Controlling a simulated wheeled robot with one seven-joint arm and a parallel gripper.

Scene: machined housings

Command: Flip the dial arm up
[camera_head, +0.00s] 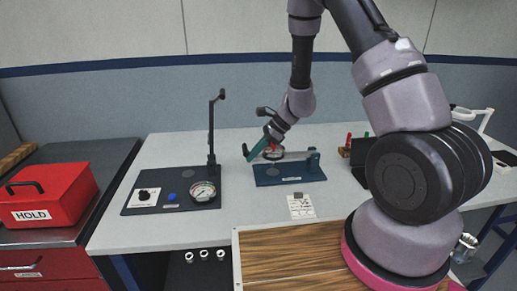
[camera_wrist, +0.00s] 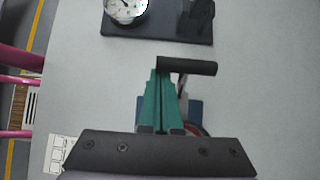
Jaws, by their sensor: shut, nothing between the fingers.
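The dial arm (camera_head: 293,155) is a light bar on a small blue base (camera_head: 290,181). It lies nearly level, running left from a blue post at the base's right end. A round dial with red on it (camera_head: 273,154) hangs on the bar, partly hidden by my wrist. A black crossbar handle (camera_wrist: 190,67) sits at the arm's left end. My gripper (camera_head: 249,155) has teal fingers, shut and empty, slanting down to the left by that handle. In the wrist view the fingertips (camera_wrist: 163,75) meet the handle's near edge; I cannot tell whether they touch it.
A black base (camera_head: 140,207) with a white gauge (camera_head: 204,191), a blue button and a tall upright black lever (camera_head: 211,130) stands to the left. A label card (camera_head: 301,206) lies in front of the blue base. A red HOLD box (camera_head: 50,195) is far left. Table between is clear.

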